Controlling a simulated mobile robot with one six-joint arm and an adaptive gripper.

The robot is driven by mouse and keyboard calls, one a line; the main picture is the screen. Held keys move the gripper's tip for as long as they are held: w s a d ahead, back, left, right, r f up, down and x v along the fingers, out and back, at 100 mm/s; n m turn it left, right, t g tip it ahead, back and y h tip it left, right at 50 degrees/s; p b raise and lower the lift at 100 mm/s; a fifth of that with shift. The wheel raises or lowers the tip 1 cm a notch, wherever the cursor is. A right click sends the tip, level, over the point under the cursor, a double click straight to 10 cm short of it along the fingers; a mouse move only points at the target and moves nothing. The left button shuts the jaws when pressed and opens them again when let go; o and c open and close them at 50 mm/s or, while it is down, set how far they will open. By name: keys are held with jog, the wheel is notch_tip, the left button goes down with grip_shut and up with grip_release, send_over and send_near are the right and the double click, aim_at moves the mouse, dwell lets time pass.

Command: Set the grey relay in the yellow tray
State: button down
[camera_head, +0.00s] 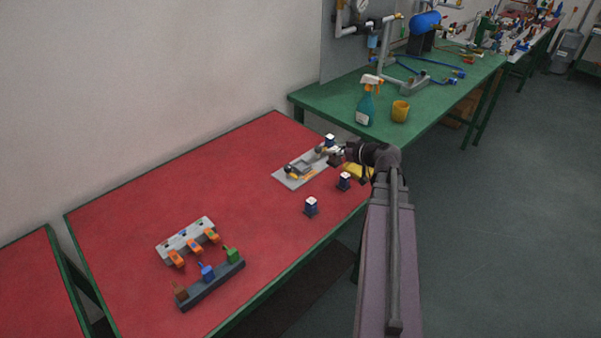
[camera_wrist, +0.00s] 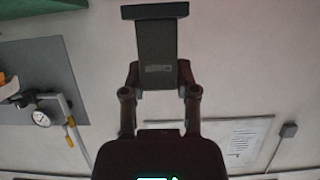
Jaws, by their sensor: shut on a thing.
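My gripper (camera_head: 340,153) is over the far right part of the red table, shut on a dark grey block, which I take as the grey relay (camera_wrist: 157,45). In the wrist view, the fingers (camera_wrist: 160,78) close on its two sides, and a wider flange is at its far end. In the head view the relay is small and partly hidden by the gripper. The yellow tray (camera_head: 354,170) lies at the table's right edge, just below the gripper and partly hidden by my arm. Its inside is not clear to see.
Dark blocks with white tops stand near the tray (camera_head: 344,181), nearer the front (camera_head: 311,207) and behind the gripper (camera_head: 330,140). A grey plate with parts (camera_head: 289,182) lies left. Switch racks (camera_head: 213,285) stand front left. The red table's middle is clear.

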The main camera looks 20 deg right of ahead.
aim_at(333, 166)
notch_tip(333, 166, down, 6)
jog(key=b, duration=0.5)
jog(key=shift+a+f, duration=0.15)
jog(key=shift+f, duration=0.1)
jog(key=shift+w, duration=0.1)
jog(key=w+a, duration=0.1)
jog(key=w, duration=0.3)
jog(key=w+a+b, duration=0.1)
jog(key=w, duration=0.3)
jog(key=w+a+f, duration=0.1)
jog(key=w, duration=0.3)
jog(key=shift+w+a+f, duration=0.1)
jog(key=shift+w+a, duration=0.15)
jog(key=shift+w, duration=0.1)
jog(key=shift+w+a+b, duration=0.15)
jog(key=shift+w+b, duration=0.15)
jog(key=shift+w, duration=0.25)
jog(key=shift+w+a+f+b, duration=0.25)
jog(key=shift+w+f+b, duration=0.5)
jog(key=shift+f+b, duration=0.85)
jog(key=shift+f, duration=0.05)
jog(key=shift+s, duration=0.15)
